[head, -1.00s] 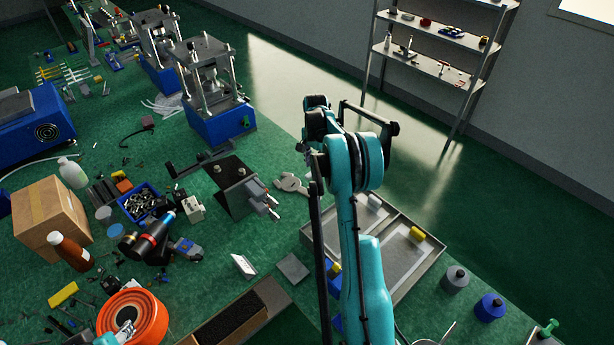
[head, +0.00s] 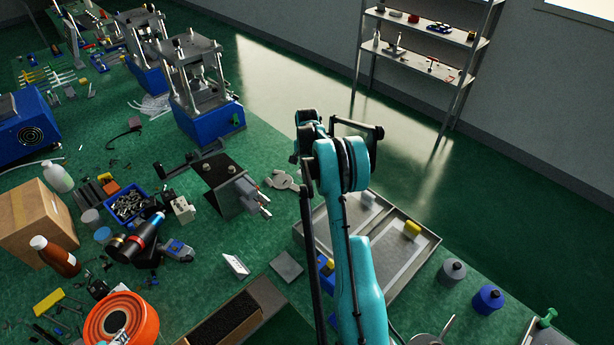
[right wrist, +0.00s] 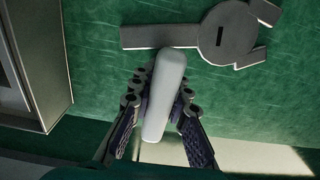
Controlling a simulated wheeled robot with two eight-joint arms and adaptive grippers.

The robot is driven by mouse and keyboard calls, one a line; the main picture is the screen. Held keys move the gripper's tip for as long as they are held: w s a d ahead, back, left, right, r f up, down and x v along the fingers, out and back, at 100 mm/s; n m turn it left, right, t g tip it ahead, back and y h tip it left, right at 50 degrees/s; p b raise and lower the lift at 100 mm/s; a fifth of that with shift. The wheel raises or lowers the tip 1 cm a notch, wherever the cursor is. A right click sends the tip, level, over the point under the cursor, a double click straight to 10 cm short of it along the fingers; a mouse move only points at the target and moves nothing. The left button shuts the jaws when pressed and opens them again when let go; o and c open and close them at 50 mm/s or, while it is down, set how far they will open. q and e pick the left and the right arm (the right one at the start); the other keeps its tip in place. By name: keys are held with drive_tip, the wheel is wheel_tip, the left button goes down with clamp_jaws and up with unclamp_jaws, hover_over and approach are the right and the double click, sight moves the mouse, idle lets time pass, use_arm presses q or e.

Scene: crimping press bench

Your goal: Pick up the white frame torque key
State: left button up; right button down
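In the right wrist view, a smooth white bar (right wrist: 166,90) with a rounded end lies between the fingers of my right gripper (right wrist: 163,98). The finger pads flank it closely on both sides and look closed on it. Its near end is blurred, and I cannot tell for certain that it is the white frame torque key. Just beyond its far end lies a flat grey open-jawed wrench (right wrist: 225,35), which also shows on the bench in the head view (head: 281,180). In the head view, my teal right arm hides the right gripper. My left gripper is not in view.
A grey divided tray (head: 432,243) lies right of my arm and a dark angled block (head: 224,182) left of it. A blue-based press (head: 207,118) stands behind. Small parts, a cardboard box (head: 36,222) and an orange spool (head: 128,322) crowd the left. Open floor lies beyond the bench edge.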

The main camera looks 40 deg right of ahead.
sight(307, 166)
idle(0.4)
drive_tip(key=shift+r+p, duration=0.3)
drive_tip(key=shift+r, duration=0.4)
wheel_tip(307, 166, up, 3)
drive_tip(key=shift+f+p, duration=0.1)
drive_tip(key=shift+p, duration=0.5)
drive_tip(key=s+d+r+p, duration=0.2)
drive_tip(key=s+r, duration=0.4)
drive_tip(key=s, duration=0.5)
drive_tip(key=shift+d+r+p, duration=0.3)
drive_tip(key=shift+d+r, duration=0.1)
drive_tip(key=shift+d, duration=0.25)
drive_tip(key=shift+s, duration=0.1)
